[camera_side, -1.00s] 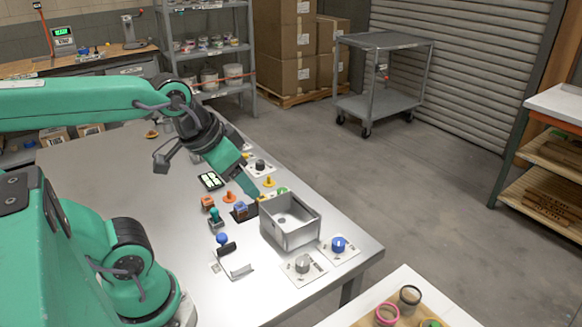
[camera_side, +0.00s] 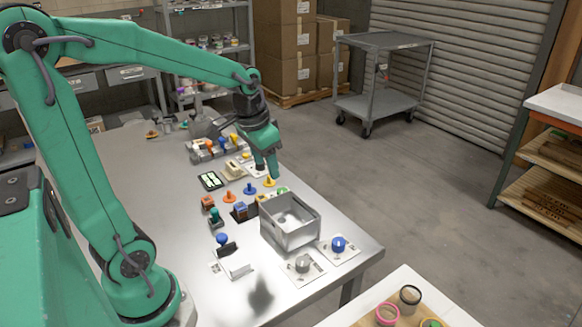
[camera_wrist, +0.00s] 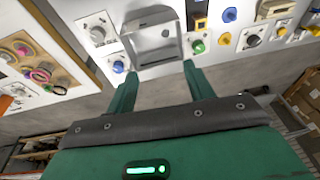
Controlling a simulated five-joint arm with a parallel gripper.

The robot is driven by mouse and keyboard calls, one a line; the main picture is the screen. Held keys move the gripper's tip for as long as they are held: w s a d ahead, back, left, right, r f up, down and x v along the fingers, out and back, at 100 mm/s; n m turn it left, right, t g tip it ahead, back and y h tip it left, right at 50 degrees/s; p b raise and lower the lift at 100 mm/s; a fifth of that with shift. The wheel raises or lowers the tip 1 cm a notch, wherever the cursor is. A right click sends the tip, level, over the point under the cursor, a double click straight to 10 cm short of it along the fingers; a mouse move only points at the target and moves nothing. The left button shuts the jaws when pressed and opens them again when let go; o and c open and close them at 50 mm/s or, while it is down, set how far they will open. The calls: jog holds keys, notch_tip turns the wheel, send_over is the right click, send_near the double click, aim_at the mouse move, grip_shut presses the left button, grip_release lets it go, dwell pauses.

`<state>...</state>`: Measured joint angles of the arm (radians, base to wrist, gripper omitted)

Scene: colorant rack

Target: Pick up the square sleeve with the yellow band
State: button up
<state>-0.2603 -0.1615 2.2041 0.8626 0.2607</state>
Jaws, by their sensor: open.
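A small block with yellow on it (camera_wrist: 200,22), which looks like the square sleeve with the yellow band, stands beside the metal bin (camera_wrist: 152,57) at the top of the wrist view. In the side view, a small yellowish piece (camera_side: 262,198) shows just behind the bin (camera_side: 300,237), partly hidden; I cannot make out its band. My gripper (camera_side: 266,173) points down behind the bin, apart from the sleeve. In the wrist view its two fingers (camera_wrist: 160,72) are spread with nothing between them.
A yellow peg (camera_side: 269,182) stands close below my gripper. A blue peg (camera_side: 250,188) and an orange peg (camera_side: 229,197) are to its left.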

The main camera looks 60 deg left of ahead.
jog(key=w+a+f+g, duration=0.2)
jog(key=w+a+f, duration=0.1)
jog(key=a+f, duration=0.25)
send_over(261, 197)
notch_tip(261, 197, down, 7)
jog(key=shift+s+d+f+g+h, duration=0.1)
jog(key=shift+d+f+g+h, duration=0.1)
jog(key=shift+f, duration=0.4)
jog(key=shift+s+d+f+g+h, duration=0.1)
jog(key=shift+f+g+h, duration=0.1)
jog(key=shift+f, duration=0.35)
jog(key=shift+d+f, duration=0.1)
jog(key=shift+f, duration=2.5)
jog(key=c, duration=1)
jog(key=shift+c, duration=0.2)
jog(key=shift+r, duration=0.15)
